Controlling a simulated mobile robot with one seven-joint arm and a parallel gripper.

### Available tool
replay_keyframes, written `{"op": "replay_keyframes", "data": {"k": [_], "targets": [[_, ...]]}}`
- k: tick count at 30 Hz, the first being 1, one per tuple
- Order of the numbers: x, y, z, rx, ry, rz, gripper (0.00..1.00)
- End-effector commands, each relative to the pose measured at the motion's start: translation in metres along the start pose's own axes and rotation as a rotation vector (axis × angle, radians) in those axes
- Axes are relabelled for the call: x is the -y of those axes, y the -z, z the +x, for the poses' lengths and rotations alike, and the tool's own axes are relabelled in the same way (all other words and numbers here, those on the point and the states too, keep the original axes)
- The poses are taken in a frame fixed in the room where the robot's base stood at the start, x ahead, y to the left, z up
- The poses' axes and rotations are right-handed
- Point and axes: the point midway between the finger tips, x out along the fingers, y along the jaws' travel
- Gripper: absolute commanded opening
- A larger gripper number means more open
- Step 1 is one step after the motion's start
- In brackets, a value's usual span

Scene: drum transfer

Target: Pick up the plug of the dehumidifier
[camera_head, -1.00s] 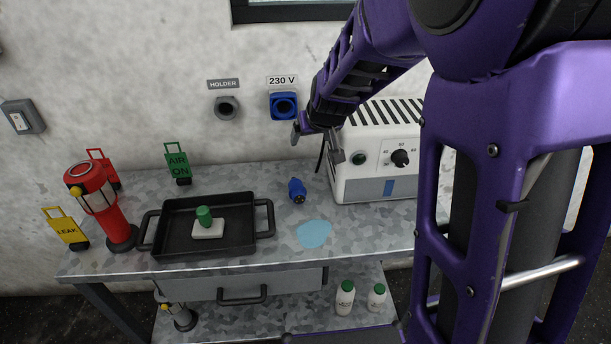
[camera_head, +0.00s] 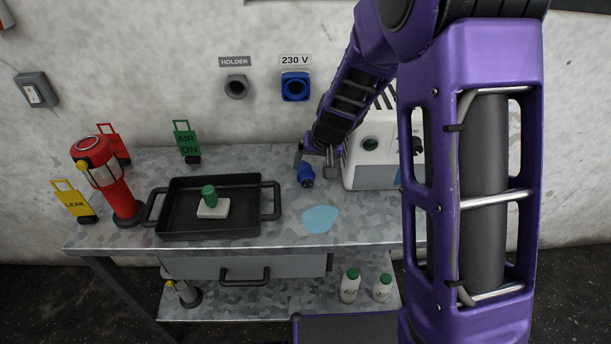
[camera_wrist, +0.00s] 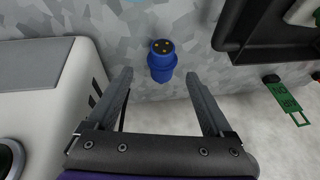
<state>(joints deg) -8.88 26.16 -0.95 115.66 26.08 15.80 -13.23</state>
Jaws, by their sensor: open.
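The blue plug (camera_head: 306,175) lies on the grey mottled table, left of the white dehumidifier (camera_head: 368,165). In the wrist view the plug (camera_wrist: 162,60) shows its pin face and sits between and just beyond the fingertips, not touched. My gripper (camera_head: 318,160) is open and empty, above and close behind the plug in the head view. It also shows in the wrist view (camera_wrist: 158,75) with its two fingers spread. My arm hides much of the dehumidifier in the head view. A dark cord shows partly by the left finger in the wrist view.
A black tray (camera_head: 165,215) holds a white block with a green top. A light blue patch (camera_head: 320,219) lies in front of the plug. A blue 230 V socket (camera_head: 295,87) and a holder (camera_head: 236,87) are on the wall. A red lantern (camera_head: 118,195) stands at left.

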Motion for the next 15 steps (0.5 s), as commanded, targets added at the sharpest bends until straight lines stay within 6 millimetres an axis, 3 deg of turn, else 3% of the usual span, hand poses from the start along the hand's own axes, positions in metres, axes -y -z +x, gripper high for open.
{"op": "replay_keyframes", "data": {"k": [7,15], "targets": [[0.001,0.0,0.018,0.001,0.0,-0.001,0.85],[0.003,0.004,0.057,0.002,0.0,0.0,0.85]]}}
